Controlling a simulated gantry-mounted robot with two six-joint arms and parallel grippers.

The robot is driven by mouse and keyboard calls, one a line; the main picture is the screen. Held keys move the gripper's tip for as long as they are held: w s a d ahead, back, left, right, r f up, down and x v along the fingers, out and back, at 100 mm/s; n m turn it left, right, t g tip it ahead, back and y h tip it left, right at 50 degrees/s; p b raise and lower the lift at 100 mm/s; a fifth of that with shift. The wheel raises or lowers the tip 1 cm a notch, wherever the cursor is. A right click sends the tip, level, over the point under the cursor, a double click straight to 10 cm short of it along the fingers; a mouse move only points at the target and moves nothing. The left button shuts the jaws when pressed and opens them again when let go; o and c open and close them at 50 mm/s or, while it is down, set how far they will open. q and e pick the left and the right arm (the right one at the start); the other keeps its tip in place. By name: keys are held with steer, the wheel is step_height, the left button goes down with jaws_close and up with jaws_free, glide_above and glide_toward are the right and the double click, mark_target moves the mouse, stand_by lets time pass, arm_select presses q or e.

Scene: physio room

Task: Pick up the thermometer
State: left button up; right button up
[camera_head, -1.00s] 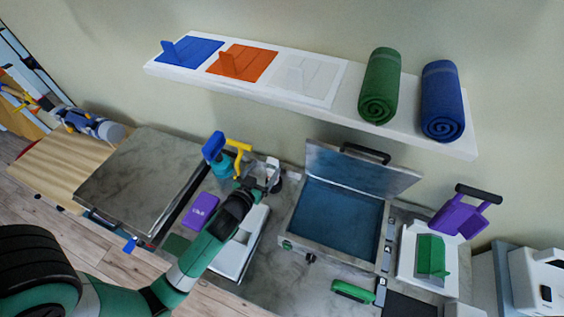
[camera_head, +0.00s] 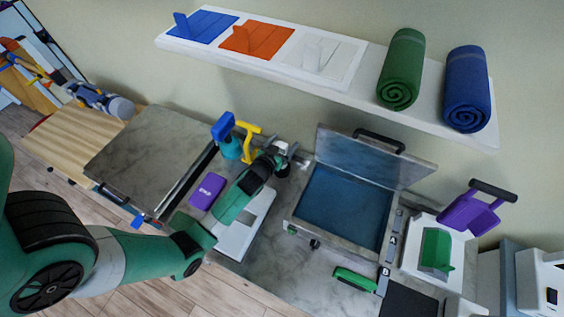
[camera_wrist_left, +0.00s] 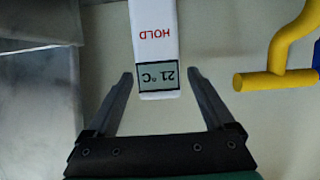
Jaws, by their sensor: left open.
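The thermometer (camera_wrist_left: 156,40) is a white stick with red "HOLD" lettering and a grey display (camera_wrist_left: 158,76) reading 21 °C. It shows upside down in the left wrist view, and its upper end runs out of the frame. My left gripper (camera_wrist_left: 160,74) is open, with one finger on either side of the display end and a visible gap on both sides. In the head view my left gripper (camera_head: 284,154) is at the back of the counter, between the yellow-handled item and the open case; I cannot make out the thermometer there. My right gripper is not in view.
A yellow handle (camera_wrist_left: 277,48) is close on the right in the wrist view. The open metal case (camera_head: 345,212) stands right of my gripper. A shelf (camera_head: 340,85) hangs above.

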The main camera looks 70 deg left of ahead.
arm_select(q)
steer(key=shift+x, duration=1)
jaws_close()
